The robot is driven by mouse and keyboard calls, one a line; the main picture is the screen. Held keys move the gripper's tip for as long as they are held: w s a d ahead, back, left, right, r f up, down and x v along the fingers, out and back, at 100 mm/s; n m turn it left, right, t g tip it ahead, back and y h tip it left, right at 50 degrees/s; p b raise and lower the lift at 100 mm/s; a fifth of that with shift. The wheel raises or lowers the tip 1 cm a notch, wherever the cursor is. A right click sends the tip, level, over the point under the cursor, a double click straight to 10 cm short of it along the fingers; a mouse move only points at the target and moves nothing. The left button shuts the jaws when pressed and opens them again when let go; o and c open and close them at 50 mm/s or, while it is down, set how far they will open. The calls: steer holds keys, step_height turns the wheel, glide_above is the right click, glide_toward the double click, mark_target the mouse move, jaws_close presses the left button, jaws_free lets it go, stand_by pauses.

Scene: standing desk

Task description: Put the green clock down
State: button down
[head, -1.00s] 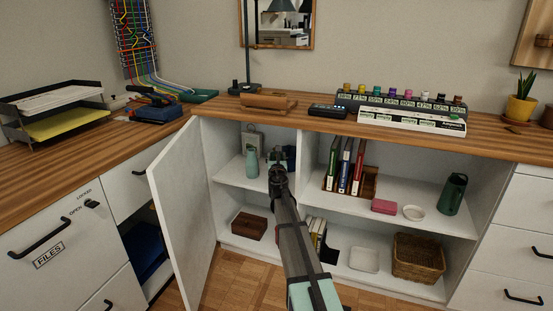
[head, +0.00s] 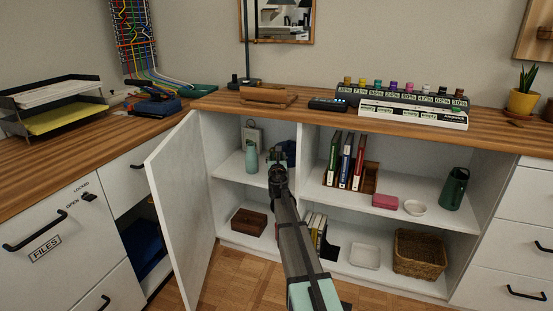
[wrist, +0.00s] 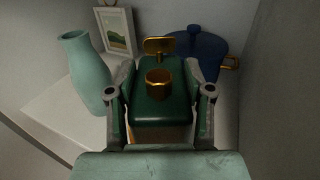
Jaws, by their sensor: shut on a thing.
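The green clock (wrist: 160,108) has a dark green body with gold parts on top. In the wrist view it sits between the two fingers of my gripper (wrist: 160,78), which is shut on it. In the head view my gripper (head: 279,168) reaches into the open left compartment, at about the height of the upper shelf (head: 232,170). My arm and gripper mostly hide the clock there. I cannot tell whether the clock's underside touches the shelf.
A teal vase (wrist: 87,73) and a small framed picture (wrist: 115,32) stand left of the clock. A blue pot (wrist: 208,50) with gold handles is close behind it on the right. The compartment's side wall (wrist: 277,90) is on the right. The open cabinet door (head: 181,215) stands at the left.

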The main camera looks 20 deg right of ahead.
steer(key=shift+f+b, duration=0.35)
steer(key=shift+f, duration=0.1)
steer(key=shift+c, duration=1.8)
jaws_free()
steer(key=shift+r, duration=0.1)
steer(key=shift+s, duration=0.15)
